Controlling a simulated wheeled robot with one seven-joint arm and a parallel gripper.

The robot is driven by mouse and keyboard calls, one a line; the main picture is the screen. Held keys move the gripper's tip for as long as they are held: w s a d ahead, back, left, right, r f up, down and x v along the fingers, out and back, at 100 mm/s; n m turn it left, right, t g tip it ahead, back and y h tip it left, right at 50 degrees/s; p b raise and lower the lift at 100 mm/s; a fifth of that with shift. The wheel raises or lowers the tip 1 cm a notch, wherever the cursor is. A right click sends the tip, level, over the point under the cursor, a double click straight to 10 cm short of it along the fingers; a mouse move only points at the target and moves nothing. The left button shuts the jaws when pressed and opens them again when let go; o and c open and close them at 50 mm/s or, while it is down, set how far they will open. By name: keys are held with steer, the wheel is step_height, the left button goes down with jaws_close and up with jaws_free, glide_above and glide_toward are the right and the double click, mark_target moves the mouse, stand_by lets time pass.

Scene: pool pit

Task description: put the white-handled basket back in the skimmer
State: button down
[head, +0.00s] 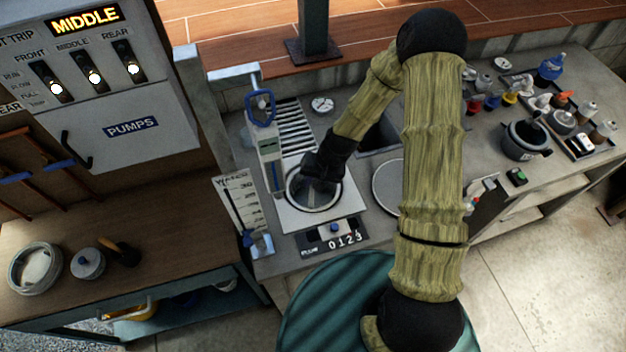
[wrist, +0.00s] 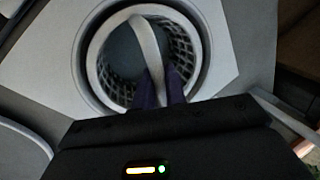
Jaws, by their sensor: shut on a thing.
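The skimmer (head: 297,221) is a pale square plate with a round opening, set in the grey counter. In the wrist view its plate (wrist: 215,30) surrounds the opening. The basket (wrist: 183,50) has a dark mesh wall and shows within the ring of the opening; whether it is fully seated I cannot tell. Its white handle (wrist: 143,38) arches up across the basket. My gripper (wrist: 160,92) is shut on the handle, with its fingertips at the handle's near end. In the head view my gripper (head: 320,180) is over the opening and hides part of it.
A round lid (head: 388,187) lies right of the skimmer. A counter display (head: 335,236) is in front, and a gauge with a blue handle (head: 262,108) stands left. Several bottles and a dark pot (head: 526,140) occupy the right counter.

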steer(key=shift+f+b, duration=0.9)
steer(key=shift+f, duration=0.4)
steer(key=shift+f+b, duration=1.85)
steer(key=shift+f, duration=0.9)
steer(key=c, duration=1.2)
jaws_free()
steer(key=shift+r, duration=0.15)
steer(key=shift+r+p, duration=1.6)
steer(key=shift+r, duration=0.8)
